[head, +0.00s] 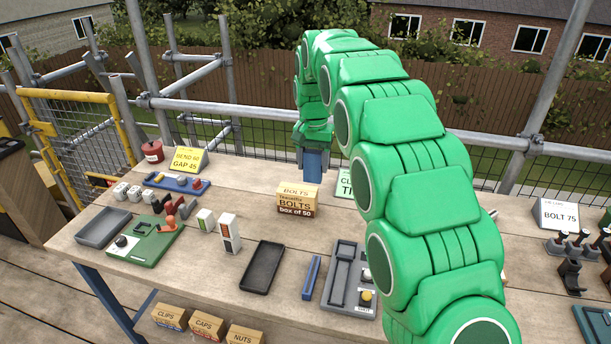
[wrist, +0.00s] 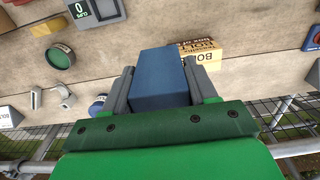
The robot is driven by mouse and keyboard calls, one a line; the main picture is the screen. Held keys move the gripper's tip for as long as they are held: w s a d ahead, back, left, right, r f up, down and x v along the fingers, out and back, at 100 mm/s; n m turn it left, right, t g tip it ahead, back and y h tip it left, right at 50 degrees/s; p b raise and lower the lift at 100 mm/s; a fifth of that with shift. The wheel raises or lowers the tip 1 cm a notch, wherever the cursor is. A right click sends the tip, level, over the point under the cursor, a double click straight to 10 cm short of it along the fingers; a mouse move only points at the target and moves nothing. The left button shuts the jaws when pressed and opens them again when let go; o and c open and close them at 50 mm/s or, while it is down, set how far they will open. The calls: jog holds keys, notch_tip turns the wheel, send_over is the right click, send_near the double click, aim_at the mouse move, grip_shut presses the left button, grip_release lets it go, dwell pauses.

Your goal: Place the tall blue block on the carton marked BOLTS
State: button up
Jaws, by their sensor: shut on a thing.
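The tall blue block (head: 313,165) is upright in my gripper (head: 314,150), which is shut on it. In the wrist view the block (wrist: 160,78) sits between the two grey fingers of my gripper (wrist: 160,88). The carton marked BOLTS (head: 297,203) stands on the table just in front of the block in the head view. In the wrist view the carton (wrist: 203,50) is partly hidden beside the block.
A card (head: 343,187) stands right of the carton, partly behind my arm. A yellow card (head: 188,160) and blue tray (head: 177,182) lie left. A black tray (head: 262,267), blue bar (head: 312,278) and grey tray (head: 340,288) lie nearer. The table between carton and black tray is bare.

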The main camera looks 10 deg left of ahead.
jog(key=w+a+f, duration=0.4)
jog(key=w+f, duration=0.3)
jog(key=w, duration=0.1)
jog(key=shift+w+f, duration=0.3)
jog(key=shift+w, duration=0.1)
dwell(0.3)
jog(key=shift+f, duration=0.1)
jog(key=shift+w+a+f, duration=0.15)
jog(key=shift+w+f, duration=0.15)
jog(key=shift+f, duration=1.45)
jog(key=shift+f, duration=0.1)
jog(key=o, duration=1.1)
jog(key=shift+c, duration=0.2)
